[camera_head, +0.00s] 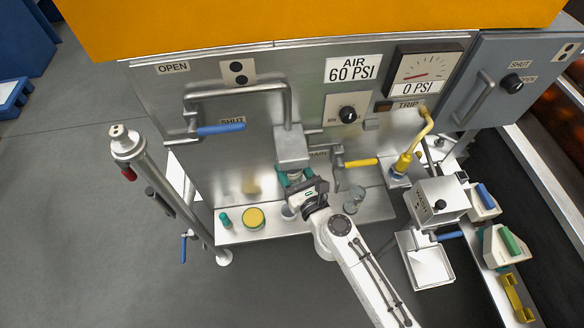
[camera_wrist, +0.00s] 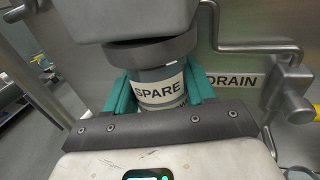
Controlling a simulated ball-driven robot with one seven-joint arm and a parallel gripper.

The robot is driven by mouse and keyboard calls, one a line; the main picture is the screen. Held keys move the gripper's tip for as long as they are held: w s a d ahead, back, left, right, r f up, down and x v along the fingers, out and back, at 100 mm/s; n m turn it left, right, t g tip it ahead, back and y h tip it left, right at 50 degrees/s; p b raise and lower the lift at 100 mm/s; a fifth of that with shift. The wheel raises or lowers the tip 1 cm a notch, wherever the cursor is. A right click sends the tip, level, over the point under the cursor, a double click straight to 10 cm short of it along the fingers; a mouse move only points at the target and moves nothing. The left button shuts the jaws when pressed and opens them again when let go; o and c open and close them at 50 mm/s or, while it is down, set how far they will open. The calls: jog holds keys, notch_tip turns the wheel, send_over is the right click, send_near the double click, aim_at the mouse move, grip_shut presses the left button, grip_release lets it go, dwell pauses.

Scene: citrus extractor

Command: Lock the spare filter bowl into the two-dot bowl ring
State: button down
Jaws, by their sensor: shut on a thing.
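The spare filter bowl (camera_wrist: 160,88), with a white SPARE label, stands upright between the green fingers of my gripper (camera_head: 294,182). In the wrist view my gripper (camera_wrist: 160,98) is shut on the bowl from both sides. The dark bowl ring (camera_wrist: 152,52) is directly above, under a grey block (camera_head: 291,150). The bowl's top meets or sits just inside the ring; I cannot tell whether it is locked. A two-dot plate (camera_head: 238,72) is on the panel, by the pipe leading to this block. In the head view my gripper mostly hides the bowl.
A blue valve handle (camera_head: 221,130) is at left. A yellow drain handle (camera_head: 361,162) is close at right.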

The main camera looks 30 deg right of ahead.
jog(key=shift+m+h, duration=0.7)
jog(key=shift+h, duration=0.4)
jog(key=shift+a+m+h+b, duration=0.1)
jog(key=shift+m+h+b, duration=0.2)
jog(key=shift+m+h, duration=0.1)
jog(key=shift+c, duration=1.4)
grip_release()
jog(key=shift+h, duration=0.3)
jog(key=shift+s+f, duration=0.1)
jog(key=shift+s, duration=0.35)
jog(key=b+v, duration=0.2)
jog(key=v, duration=0.8)
jog(key=shift+r, duration=0.3)
jog(key=shift+w, duration=0.1)
